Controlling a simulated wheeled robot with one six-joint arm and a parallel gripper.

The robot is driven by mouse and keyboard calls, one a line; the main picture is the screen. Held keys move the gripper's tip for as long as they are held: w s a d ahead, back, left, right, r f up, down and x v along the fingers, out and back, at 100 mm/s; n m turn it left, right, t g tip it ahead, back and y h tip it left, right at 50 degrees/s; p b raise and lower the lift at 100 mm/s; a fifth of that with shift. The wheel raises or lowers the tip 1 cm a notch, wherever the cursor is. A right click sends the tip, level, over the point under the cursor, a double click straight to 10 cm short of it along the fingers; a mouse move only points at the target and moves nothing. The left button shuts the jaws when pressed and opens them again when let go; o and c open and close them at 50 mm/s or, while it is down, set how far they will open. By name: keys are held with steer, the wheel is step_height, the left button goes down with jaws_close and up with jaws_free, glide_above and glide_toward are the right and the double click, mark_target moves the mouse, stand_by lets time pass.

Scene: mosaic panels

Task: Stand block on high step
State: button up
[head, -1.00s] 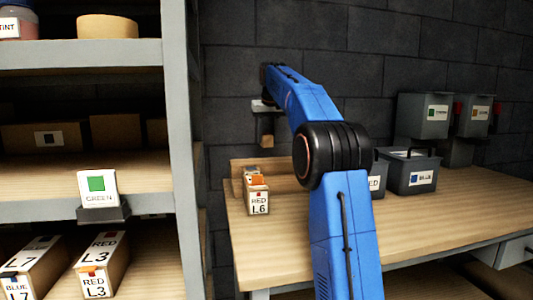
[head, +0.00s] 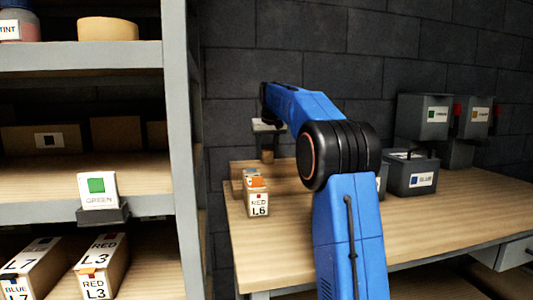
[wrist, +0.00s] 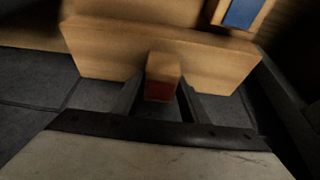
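A small wooden block (head: 267,156) hangs below my gripper (head: 266,138) in the head view. In the wrist view the block (wrist: 162,70) is between the two dark fingers of my gripper (wrist: 160,98), with a red face towards the camera. My gripper looks shut on it. Wooden stepped boards (head: 287,176) stand on the bench beneath and behind the block. In the wrist view a broad wooden step (wrist: 100,48) lies beyond the block. I cannot tell whether the block touches it.
A RED L6 box (head: 257,202) stands on the bench (head: 300,240) just in front of the steps. A BLUE bin (head: 412,176) stands to the right, other bins behind it. A shelf rack (head: 182,110) stands close on the left. The front of the bench is clear.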

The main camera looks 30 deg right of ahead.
steer(key=shift+o, duration=0.8)
steer(key=shift+r, duration=0.25)
steer(key=v, duration=1.1)
steer(key=shift+s+r, duration=0.25)
steer(key=shift+r, duration=0.1)
steer(key=shift+a, duration=0.1)
